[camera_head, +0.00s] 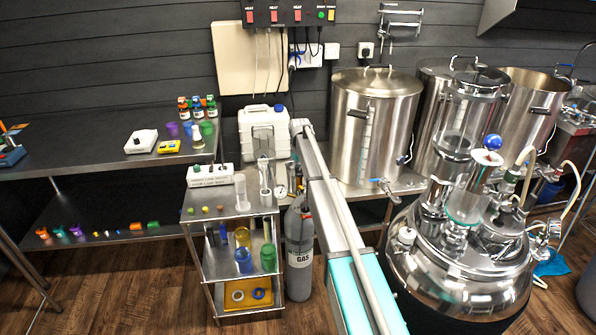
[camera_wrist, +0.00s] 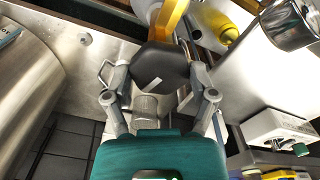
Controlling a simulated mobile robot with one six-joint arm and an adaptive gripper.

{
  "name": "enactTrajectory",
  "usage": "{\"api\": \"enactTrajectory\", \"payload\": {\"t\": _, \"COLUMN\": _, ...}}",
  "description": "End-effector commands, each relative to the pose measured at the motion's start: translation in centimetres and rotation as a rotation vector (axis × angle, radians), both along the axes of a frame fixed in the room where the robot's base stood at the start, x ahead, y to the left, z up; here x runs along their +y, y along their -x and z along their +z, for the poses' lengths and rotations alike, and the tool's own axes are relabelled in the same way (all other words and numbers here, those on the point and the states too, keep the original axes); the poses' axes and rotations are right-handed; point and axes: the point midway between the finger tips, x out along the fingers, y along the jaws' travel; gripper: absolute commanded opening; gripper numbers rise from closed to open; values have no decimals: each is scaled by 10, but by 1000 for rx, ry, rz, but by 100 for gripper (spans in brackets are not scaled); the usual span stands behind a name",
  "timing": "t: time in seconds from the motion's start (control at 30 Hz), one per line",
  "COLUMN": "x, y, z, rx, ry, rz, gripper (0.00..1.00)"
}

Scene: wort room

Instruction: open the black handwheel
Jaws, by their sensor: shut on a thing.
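In the wrist view the black handwheel (camera_wrist: 162,66) is a dark, faceted knob at the upper middle. My gripper (camera_wrist: 160,76) has one finger on each side of it and is shut on it. A small white mark shows on the front of the handwheel. A yellow-orange part (camera_wrist: 172,18) lies just beyond it. In the head view a pale beam with teal panels, which looks like my arm, reaches toward the back bench. I cannot make out the handwheel or my gripper in that view.
In the wrist view a large steel vessel (camera_wrist: 22,85) fills the left, and a white device (camera_wrist: 275,128) stands at the right. In the head view a grey gas cylinder (camera_head: 299,255) stands beside a small shelf cart (camera_head: 232,212). Steel kettles (camera_head: 375,115) stand at the back right.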

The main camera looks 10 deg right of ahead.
Motion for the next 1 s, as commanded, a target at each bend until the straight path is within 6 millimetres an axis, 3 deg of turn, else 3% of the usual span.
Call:
{"api": "enactTrajectory", "payload": {"t": 0.37, "x": 0, "y": -3, "z": 0, "rx": -5, "ry": -1, "rz": 6, "gripper": 26}}
{"api": "enactTrajectory", "payload": {"t": 0.4, "x": 0, "y": -3, "z": 0, "rx": -5, "ry": -1, "rz": 5, "gripper": 77}}
{"api": "enactTrajectory", "payload": {"t": 0.53, "x": 0, "y": -2, "z": 0, "rx": -5, "ry": -1, "rz": 5, "gripper": 100}}
{"api": "enactTrajectory", "payload": {"t": 1.0, "x": 1, "y": -1, "z": 1, "rx": -2, "ry": -1, "rz": 5, "gripper": 100}}
